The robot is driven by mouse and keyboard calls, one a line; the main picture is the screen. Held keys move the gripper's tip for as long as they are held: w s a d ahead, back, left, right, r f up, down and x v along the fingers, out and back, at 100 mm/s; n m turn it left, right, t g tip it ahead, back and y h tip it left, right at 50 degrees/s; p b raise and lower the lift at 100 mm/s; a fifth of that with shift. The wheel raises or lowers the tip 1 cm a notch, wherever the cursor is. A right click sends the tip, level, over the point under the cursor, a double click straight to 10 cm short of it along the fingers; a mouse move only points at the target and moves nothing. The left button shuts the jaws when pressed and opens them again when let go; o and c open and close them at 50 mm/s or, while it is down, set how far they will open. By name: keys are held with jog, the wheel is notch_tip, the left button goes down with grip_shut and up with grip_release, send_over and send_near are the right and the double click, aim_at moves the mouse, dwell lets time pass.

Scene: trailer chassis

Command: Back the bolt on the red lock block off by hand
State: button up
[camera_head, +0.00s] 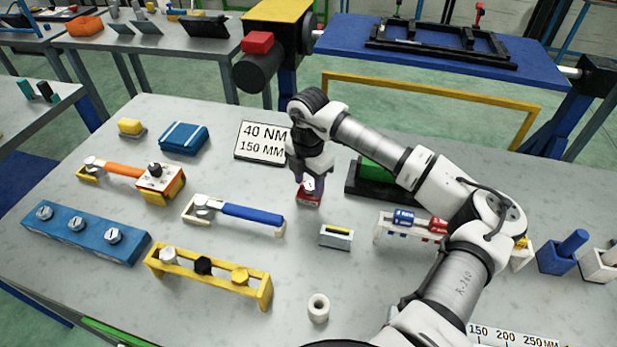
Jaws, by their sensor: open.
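The red lock block (308,200) sits on the grey table, right of the middle of the bench tools. My gripper (309,183) points down directly over it, with its fingertips at the top of the block. The fingers look spread around the small bolt head (308,186) on top. The bolt is small and partly hidden by the fingers, so I cannot tell whether they touch it.
A sign reading 40 NM 150 MM (262,143) lies behind left. A blue-handled wrench (240,212) rests in front left. A small grey block with a yellow strip (336,237) and a white ring (318,308) stand in front. A green-topped black block (378,178) is close on the right.

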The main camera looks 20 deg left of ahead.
jog(key=shift+f, duration=0.2)
jog(key=shift+c, duration=0.3)
jog(key=c, duration=0.9)
jog(key=shift+c, duration=0.2)
jog(key=shift+f+n+b, duration=0.1)
jog(key=shift+n+b, duration=0.2)
jog(key=shift+b, duration=0.3)
